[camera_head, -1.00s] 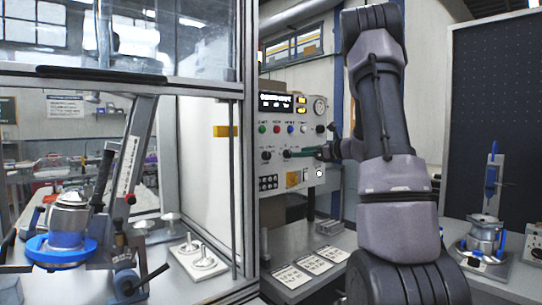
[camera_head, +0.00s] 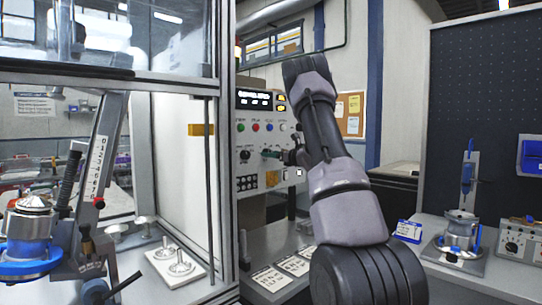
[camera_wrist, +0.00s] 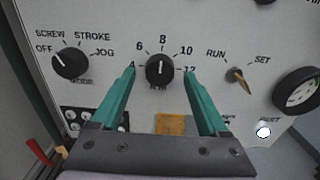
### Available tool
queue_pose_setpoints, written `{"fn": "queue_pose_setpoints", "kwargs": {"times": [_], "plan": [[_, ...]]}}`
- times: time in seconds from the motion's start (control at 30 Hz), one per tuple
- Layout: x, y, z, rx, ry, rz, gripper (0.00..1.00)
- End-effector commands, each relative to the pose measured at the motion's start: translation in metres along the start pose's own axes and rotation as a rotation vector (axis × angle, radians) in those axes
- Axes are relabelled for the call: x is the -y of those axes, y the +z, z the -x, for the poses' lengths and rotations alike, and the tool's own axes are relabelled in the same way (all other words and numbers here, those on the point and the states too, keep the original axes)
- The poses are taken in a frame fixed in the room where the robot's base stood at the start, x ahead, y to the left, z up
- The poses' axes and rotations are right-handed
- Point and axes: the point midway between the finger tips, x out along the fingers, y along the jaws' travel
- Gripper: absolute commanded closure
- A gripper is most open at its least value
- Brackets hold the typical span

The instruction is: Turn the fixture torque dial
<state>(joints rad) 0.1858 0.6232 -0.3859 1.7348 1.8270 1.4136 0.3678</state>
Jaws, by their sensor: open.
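In the wrist view, a round black dial (camera_wrist: 160,68) with a scale from 4 to 12 sits on a light control panel (camera_wrist: 215,30). Its white pointer line stands about upright, toward 8. The label under it is mostly unreadable. My gripper (camera_wrist: 159,71) is open, with one teal finger on each side of the dial; whether the fingers touch it I cannot tell. In the head view, my gripper (camera_head: 281,154) is at the control panel (camera_head: 250,113), and the dial is not clearly visible behind it.
A mode knob (camera_wrist: 70,62) is left of the dial, and a run/set key switch (camera_wrist: 237,76) and a black round part (camera_wrist: 297,90) are right. In the head view, a glass-fronted enclosure frame (camera_head: 226,100) stands close to the panel's left.

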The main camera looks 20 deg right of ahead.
Motion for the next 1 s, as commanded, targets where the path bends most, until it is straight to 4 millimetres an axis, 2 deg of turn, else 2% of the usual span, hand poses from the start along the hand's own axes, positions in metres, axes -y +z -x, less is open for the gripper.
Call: {"fn": "queue_pose_setpoints", "kwargs": {"times": [0.1, 0.37, 0.4, 0.47, 0.5, 0.6, 1.0], "plan": [[-0.0004, -0.0002, -0.0070, 0.000, 0.000, -0.001, 0.22], [-0.0003, 0.0001, -0.0081, 0.000, 0.000, -0.001, 0.22], [-0.0003, 0.0001, -0.0081, 0.000, 0.000, -0.001, 0.30], [-0.0003, 0.0002, -0.0080, 0.000, 0.000, -0.001, 0.53], [-0.0003, 0.0001, -0.0080, 0.000, 0.000, -0.001, 0.68], [-0.0003, 0.0001, -0.0079, 0.000, 0.000, -0.001, 1.00], [0.0002, -0.0001, -0.0075, 0.000, 0.000, 0.071, 1.00]]}}
